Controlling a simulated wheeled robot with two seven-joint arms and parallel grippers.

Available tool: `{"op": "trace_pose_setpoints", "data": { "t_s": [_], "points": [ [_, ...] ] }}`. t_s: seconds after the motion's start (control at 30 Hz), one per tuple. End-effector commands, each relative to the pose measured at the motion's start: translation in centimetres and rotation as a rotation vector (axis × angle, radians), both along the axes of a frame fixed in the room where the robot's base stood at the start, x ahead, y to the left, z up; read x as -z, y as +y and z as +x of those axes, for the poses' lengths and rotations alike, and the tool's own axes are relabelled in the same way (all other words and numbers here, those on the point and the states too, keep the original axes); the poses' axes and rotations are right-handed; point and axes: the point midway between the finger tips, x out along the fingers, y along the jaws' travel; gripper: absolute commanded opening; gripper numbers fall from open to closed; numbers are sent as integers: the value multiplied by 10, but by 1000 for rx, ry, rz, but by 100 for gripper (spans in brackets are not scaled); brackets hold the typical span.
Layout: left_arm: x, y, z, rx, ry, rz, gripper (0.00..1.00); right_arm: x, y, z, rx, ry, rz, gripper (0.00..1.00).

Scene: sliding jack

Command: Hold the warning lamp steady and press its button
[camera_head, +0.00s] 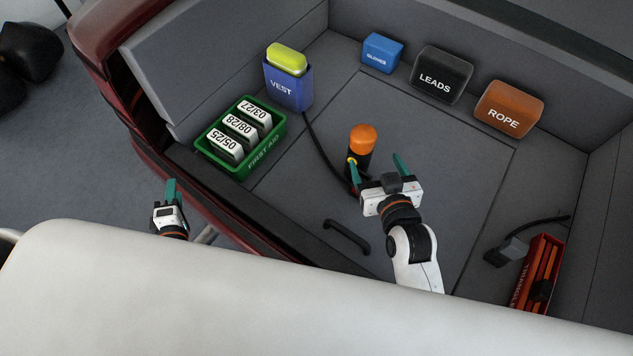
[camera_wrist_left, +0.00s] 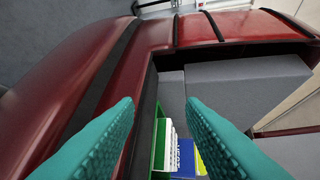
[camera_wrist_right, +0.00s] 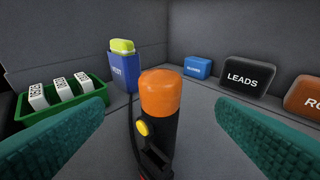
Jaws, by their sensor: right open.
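The warning lamp (camera_head: 361,146) stands upright on the trunk floor, with an orange dome on a black body. In the right wrist view the lamp (camera_wrist_right: 160,95) is centred between my fingers, and its yellow button (camera_wrist_right: 142,128) faces the camera's left side. My right gripper (camera_head: 380,175) is open, close in front of the lamp, with a finger to either side and no visible contact. My left gripper (camera_head: 171,190) is outside the trunk, left of its red edge. In the left wrist view its fingers (camera_wrist_left: 160,115) are apart with nothing between them.
A green first aid tray (camera_head: 240,137) with white packs and a blue vest bag (camera_head: 288,84) lie left of the lamp. Blue, black LEADS (camera_head: 441,75) and orange ROPE (camera_head: 508,109) bags line the back. A red triangle box (camera_head: 538,272) is at right. A handle (camera_head: 347,237) is on the floor.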

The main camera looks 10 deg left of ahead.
Motion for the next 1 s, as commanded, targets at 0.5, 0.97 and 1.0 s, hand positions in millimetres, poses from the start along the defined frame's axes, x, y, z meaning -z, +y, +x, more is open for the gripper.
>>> {"op": "trace_pose_setpoints", "data": {
  "t_s": [0.5,0.97,1.0],
  "points": [
    [-33,-261,100,916,11,198,36,0,0,0,0,0,0,80],
    [-25,-317,85,1151,62,325,36,6,7,19,1,-1,0,80],
    [-25,-317,85,1150,62,325,36,8,10,25,1,-2,0,80]
  ]
}}
